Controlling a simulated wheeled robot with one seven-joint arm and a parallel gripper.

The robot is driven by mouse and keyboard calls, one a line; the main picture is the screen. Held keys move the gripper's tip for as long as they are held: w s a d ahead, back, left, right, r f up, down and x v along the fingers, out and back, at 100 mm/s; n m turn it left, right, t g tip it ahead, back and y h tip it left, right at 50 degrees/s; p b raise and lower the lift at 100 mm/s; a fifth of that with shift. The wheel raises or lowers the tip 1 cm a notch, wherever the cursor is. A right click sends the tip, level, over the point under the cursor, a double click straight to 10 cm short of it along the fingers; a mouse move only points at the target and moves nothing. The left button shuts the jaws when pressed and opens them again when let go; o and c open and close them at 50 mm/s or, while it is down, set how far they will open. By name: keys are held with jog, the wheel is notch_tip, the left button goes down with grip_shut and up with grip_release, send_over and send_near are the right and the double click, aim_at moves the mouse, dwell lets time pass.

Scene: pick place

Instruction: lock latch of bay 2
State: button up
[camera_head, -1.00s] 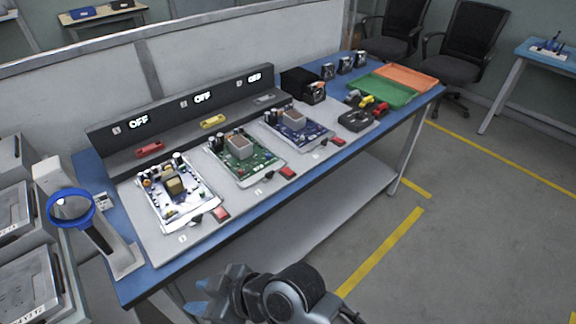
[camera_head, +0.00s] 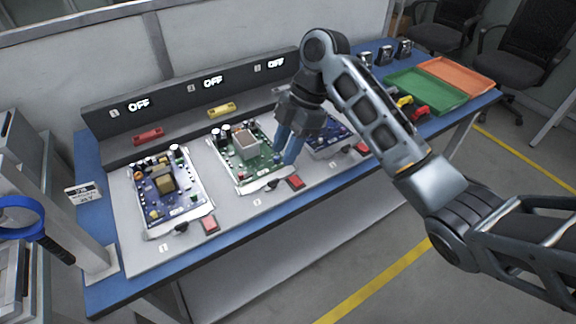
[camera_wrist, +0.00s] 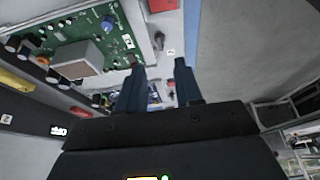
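Bay 2 is the middle bay, with a green circuit board (camera_head: 240,165) seated in it. Its small dark latch (camera_head: 273,184) is at the board's front edge, beside a red block (camera_head: 296,181). My gripper (camera_head: 288,155) hangs fingers-down over the right side of bay 2, behind the latch and apart from it. In the wrist view my gripper (camera_wrist: 160,75) shows two blue fingers spread apart with nothing between them. The green board (camera_wrist: 115,30) is at upper left there, and the latch (camera_wrist: 158,40) is just beyond the fingertips. The bay 2 display (camera_head: 213,83) reads OFF.
Bay 1 holds a blue-white board (camera_head: 165,190) at left. Bay 3's board (camera_head: 325,140) is partly hidden by my arm. Green (camera_head: 425,92) and orange (camera_head: 460,78) trays stand at the right end. A blue-ringed magnifier (camera_head: 20,235) is at far left.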

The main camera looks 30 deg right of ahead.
aim_at(274, 180)
jog(key=shift+d+p+x, duration=0.15)
jog(key=shift+p+x, duration=0.05)
jog(key=shift+x, duration=1.65)
jog(key=shift+d+p+x, duration=0.1)
jog(key=shift+p+x, duration=0.05)
jog(key=shift+x, duration=1.75)
jog(key=shift+f, duration=0.1)
jog(key=shift+c, duration=0.2)
grip_shut()
